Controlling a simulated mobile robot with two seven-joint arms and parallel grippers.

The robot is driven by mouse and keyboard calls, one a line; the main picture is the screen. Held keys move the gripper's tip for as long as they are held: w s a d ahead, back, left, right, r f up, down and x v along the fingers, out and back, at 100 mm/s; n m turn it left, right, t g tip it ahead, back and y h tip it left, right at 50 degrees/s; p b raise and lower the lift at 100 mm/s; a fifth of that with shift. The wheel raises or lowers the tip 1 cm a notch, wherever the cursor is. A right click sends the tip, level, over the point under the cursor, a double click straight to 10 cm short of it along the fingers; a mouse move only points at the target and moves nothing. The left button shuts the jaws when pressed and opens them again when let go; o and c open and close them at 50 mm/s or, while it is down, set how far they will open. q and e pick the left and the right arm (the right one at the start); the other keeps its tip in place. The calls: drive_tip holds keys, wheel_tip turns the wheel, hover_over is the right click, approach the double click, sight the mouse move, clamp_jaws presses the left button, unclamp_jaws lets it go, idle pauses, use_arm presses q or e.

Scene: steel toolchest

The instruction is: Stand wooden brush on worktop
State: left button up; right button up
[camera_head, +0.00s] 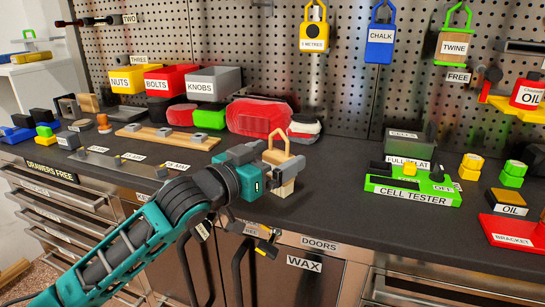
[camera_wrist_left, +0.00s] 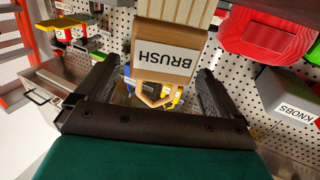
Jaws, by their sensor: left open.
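The wooden brush (camera_head: 284,188) is at the front of the dark worktop (camera_head: 330,200), with its looped wooden handle up and its pale bristle end down. It looks upright, bristles at the worktop surface; the exact contact is hard to see. My left gripper (camera_head: 279,163) is at the brush, partly covering its body. In the left wrist view the brush (camera_wrist_left: 165,55), with its BRUSH label upside down, shows between the two spread fingers of the left gripper (camera_wrist_left: 157,75). The jaws are open, with a gap visible beside the brush. My right gripper is not in view.
A red case (camera_head: 258,118) and a wooden rail with grey knobs (camera_head: 167,136) lie behind and left. A green cell tester (camera_head: 412,190) stands to the right, with bare worktop between. A red bracket tray (camera_head: 515,232) is farther right. Drawers and doors drop below the front edge.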

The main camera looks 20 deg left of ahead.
use_arm(q)
drive_tip(key=shift+r, duration=0.2)
drive_tip(key=v, duration=1.2)
drive_tip(key=shift+s+f, duration=0.1)
idle(0.4)
